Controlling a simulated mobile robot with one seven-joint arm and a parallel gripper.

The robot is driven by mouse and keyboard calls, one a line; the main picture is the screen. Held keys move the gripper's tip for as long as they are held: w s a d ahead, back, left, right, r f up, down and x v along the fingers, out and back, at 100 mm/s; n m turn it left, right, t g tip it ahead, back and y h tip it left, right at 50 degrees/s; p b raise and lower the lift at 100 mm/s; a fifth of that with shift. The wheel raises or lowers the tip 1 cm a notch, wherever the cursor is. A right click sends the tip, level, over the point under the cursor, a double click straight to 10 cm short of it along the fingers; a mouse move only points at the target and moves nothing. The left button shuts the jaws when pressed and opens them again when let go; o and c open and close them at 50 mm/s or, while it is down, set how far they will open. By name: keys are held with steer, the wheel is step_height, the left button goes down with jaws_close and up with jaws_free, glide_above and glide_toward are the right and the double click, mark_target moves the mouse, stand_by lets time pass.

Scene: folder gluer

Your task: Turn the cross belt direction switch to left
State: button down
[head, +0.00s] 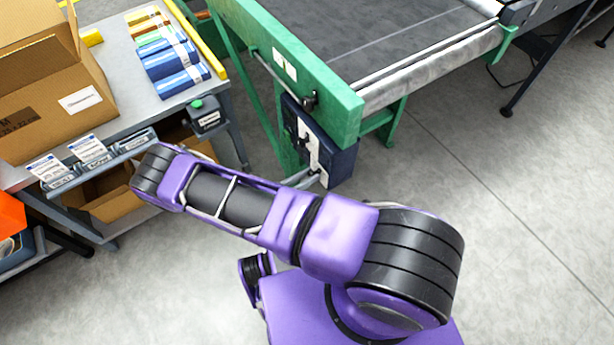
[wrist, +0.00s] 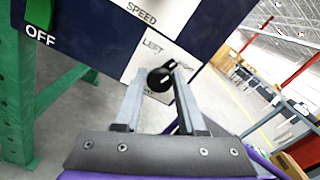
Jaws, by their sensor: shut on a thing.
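The cross belt direction switch is a round black knob (wrist: 159,79) on a white label plate (wrist: 185,25) in the wrist view. The word LEFT is printed just above it; other lettering around it is partly hidden. My gripper (wrist: 157,85) has its two grey fingers on either side of the knob, shut on it. In the head view, the dark blue control box (head: 343,163) hangs at the corner of the green conveyor frame. My gripper is mostly hidden there behind my purple arm.
A green switch (wrist: 38,12) marked OFF and a SPEED label share the panel. The green frame (head: 335,95) and belt (head: 380,40) stand above the box. A workbench (head: 160,110) with a cardboard box (head: 55,95) is at left.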

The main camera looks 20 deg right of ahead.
steer(key=n, duration=0.6)
steer(key=shift+f, duration=0.1)
steer(key=n, duration=0.6)
steer(key=shift+a+n, duration=0.1)
steer(key=shift+n, duration=0.2)
stand_by(0.3)
steer(key=c, duration=0.5)
jaws_free()
steer(key=v, duration=1.7)
steer(key=shift+a, duration=0.2)
